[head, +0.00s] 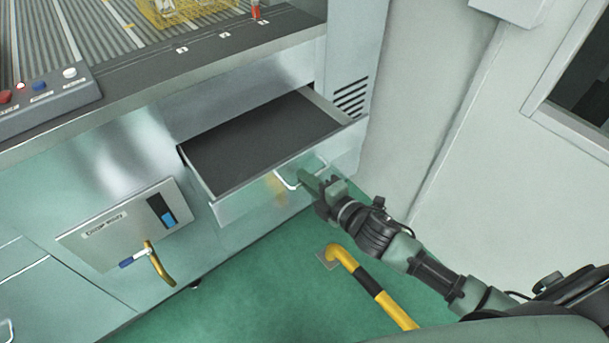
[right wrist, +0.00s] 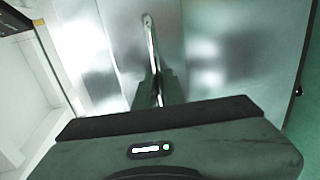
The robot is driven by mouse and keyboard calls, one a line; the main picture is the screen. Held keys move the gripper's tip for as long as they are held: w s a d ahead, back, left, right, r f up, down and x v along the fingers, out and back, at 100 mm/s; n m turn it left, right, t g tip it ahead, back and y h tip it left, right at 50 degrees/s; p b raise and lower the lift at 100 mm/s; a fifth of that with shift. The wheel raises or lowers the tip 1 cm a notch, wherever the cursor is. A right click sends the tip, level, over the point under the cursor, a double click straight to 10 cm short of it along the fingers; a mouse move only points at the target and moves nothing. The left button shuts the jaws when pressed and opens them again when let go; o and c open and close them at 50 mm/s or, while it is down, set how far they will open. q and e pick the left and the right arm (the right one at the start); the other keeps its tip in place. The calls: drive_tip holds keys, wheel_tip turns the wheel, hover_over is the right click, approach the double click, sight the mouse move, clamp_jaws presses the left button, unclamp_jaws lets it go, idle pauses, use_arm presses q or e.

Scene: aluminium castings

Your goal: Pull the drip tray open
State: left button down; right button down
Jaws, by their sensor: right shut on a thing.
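The drip tray (head: 262,138) is a metal drawer with a dark, empty floor, and it stands pulled out of the machine's front in the head view. Its front panel (head: 240,208) carries a pale bar handle (head: 284,183). My right gripper (head: 305,178) is shut on the handle. In the right wrist view the handle (right wrist: 149,35) runs down between the fingers (right wrist: 158,92) against the shiny panel. The fingers hide part of the handle. My left gripper is not in view.
A yellow and black floor rail (head: 372,285) stands below my right arm. A panel with a brass tap (head: 155,265) is left of the tray. A worktop with a button box (head: 45,97) is above. Green floor (head: 260,270) is clear in front.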

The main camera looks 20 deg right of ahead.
idle(0.3)
drive_tip(key=c, duration=1.5)
unclamp_jaws()
drive_tip(key=v, duration=0.8)
drive_tip(key=shift+b, duration=0.4)
drive_tip(key=shift+f, duration=0.15)
